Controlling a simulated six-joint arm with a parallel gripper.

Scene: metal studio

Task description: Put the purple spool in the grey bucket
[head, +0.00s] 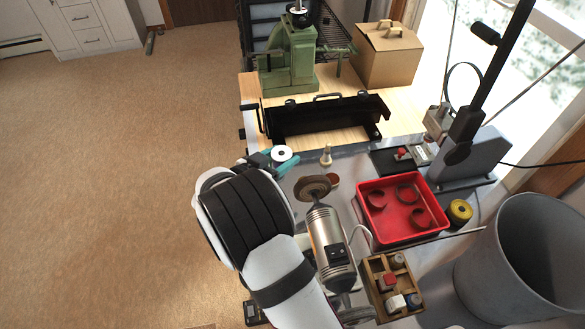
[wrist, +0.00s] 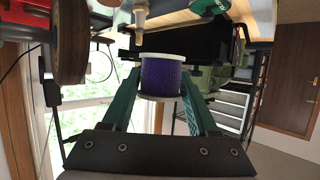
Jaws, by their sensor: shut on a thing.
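The purple spool (wrist: 161,76) has a purple winding and pale flanges, and sits between the two teal fingers in the wrist view. In the head view only its white flange (head: 282,153) shows clearly. My gripper (head: 280,160) is shut on it, near the left edge of the bench. The spool's height above the bench is hard to tell. The grey bucket (head: 468,274) stands at the lower right of the head view, wide and open at the top. Its visible interior looks empty, and its bottom is hidden. My gripper is far to the left of it.
Between gripper and bucket are a polishing machine (head: 326,238), a red tray (head: 427,233) with dark red rings, a wooden caddy (head: 375,293) and a yellow spool (head: 460,211). Behind are a black metal brake (head: 325,121), a green press (head: 289,66) and a grey stand (head: 478,157).

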